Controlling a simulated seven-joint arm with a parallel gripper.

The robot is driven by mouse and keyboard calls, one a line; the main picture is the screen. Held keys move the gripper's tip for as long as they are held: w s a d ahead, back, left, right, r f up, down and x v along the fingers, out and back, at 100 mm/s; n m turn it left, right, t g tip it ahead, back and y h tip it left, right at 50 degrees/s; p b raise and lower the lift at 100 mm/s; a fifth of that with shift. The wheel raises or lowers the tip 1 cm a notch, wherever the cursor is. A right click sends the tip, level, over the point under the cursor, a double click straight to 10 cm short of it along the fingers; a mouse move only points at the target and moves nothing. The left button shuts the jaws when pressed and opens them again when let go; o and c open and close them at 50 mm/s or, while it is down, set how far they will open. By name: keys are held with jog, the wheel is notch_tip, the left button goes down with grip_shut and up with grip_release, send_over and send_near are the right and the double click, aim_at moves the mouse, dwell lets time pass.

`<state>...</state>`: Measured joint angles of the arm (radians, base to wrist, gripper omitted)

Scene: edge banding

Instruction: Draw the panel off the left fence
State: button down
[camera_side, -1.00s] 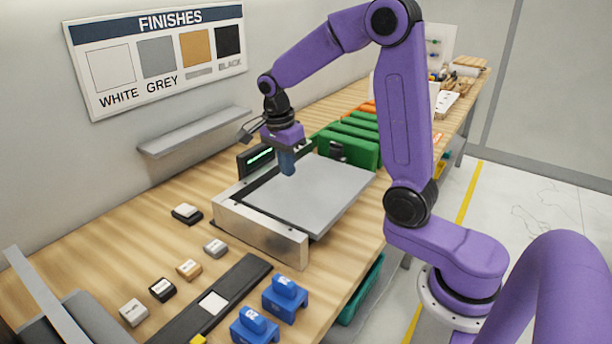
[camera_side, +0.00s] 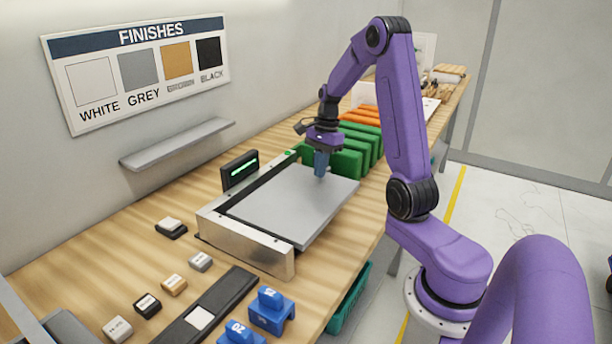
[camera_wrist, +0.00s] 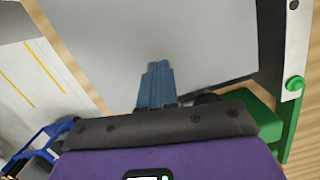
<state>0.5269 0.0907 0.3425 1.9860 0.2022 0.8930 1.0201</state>
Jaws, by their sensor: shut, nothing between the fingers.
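The panel (camera_side: 290,210) is a flat light-grey board lying on the bench, and it fills much of the wrist view (camera_wrist: 200,40). The left fence (camera_side: 245,243) is a silver metal bar along the panel's left end. I cannot tell whether the two touch. My gripper (camera_side: 320,175) is shut and empty, its blue fingers pointing down at the panel's far right part, away from the left fence. The fingers (camera_wrist: 157,66) also show over the panel in the wrist view. Whether the tips touch the panel is unclear.
Green blocks (camera_side: 350,155) stand close beyond my gripper. A dark display with a green light (camera_side: 240,170) stands behind the panel. Small labelled blocks (camera_side: 173,285) and blue pieces (camera_side: 270,310) lie in front. The wood around the small blocks is fairly clear.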

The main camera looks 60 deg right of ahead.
aim_at(292, 198)
jog(key=a, duration=0.3)
jog(key=w+a, duration=0.1)
jog(key=a, duration=0.3)
jog(key=w+a, duration=0.1)
jog(key=a, duration=0.3)
jog(key=shift+f, duration=0.9)
jog(key=shift+a, duration=0.1)
jog(key=shift+s, duration=0.1)
